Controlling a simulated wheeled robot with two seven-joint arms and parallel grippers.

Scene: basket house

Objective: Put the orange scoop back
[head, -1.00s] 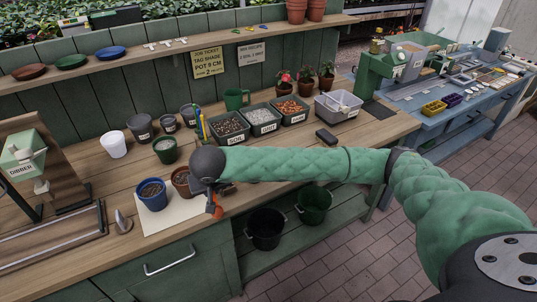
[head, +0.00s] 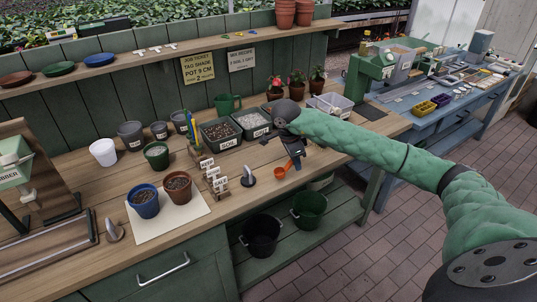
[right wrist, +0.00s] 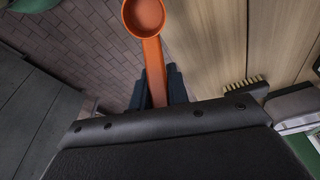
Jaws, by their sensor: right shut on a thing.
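The orange scoop (head: 281,172) is held by my right gripper (head: 293,158) over the front edge of the wooden bench. In the right wrist view the scoop's round bowl (right wrist: 146,14) points away from the gripper and looks empty. Its handle sits between the dark fingers (right wrist: 157,88), which are shut on it. The soil bin (head: 221,145) and the grey bin beside it (head: 254,133) stand behind and left of the gripper. My forearm hides most of the third bin. My left gripper is out of view.
A blue pot (head: 144,206) and a brown pot (head: 178,190), both filled, stand on a white sheet at the left. A brush (right wrist: 240,90) lies near the gripper. Buckets sit below.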

